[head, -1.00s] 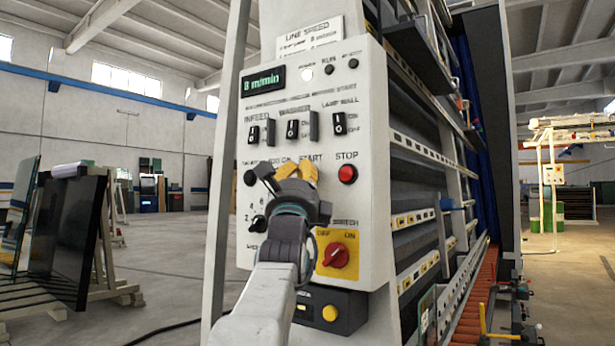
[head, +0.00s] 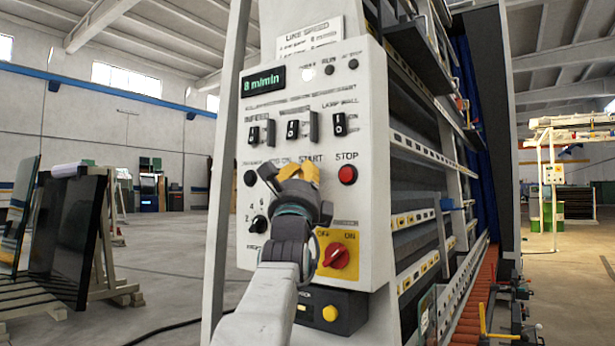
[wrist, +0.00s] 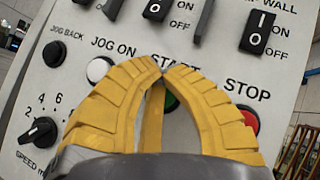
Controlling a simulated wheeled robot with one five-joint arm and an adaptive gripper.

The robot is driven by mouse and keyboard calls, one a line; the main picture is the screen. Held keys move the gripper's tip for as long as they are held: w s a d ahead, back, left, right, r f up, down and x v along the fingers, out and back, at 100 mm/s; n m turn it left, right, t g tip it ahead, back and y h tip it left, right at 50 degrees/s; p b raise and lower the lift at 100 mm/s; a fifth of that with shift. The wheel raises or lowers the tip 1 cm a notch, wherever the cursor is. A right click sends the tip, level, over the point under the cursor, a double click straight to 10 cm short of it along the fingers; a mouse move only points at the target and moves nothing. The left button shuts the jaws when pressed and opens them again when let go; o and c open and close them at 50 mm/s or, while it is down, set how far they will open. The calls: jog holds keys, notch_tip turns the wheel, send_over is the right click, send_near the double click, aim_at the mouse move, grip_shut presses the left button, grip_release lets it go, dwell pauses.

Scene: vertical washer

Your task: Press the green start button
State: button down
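The green start button (wrist: 171,102) shows in the wrist view, partly hidden behind my yellow fingers, below the START label. My gripper (wrist: 163,69) has its two fingertips together, with nothing visible held between them. The tips lie over the START label in the wrist view, just above the button. In the head view my gripper (head: 300,168) is in front of the white control panel (head: 372,220) and hides the green button. I cannot tell whether the tips touch the panel.
The red stop button (head: 347,175) is right of my gripper; its edge also shows in the wrist view (wrist: 250,120). The white jog button (wrist: 99,69) is to the left. A red rotary switch (head: 337,256) on a yellow plate is below. Black rocker switches (head: 292,130) are above.

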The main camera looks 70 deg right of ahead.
jog(key=shift+d, duration=0.15)
dwell(0.6)
jog(key=shift+w+a+b, duration=0.1)
jog(key=shift+a+b, duration=0.6)
jog(key=shift+a, duration=0.2)
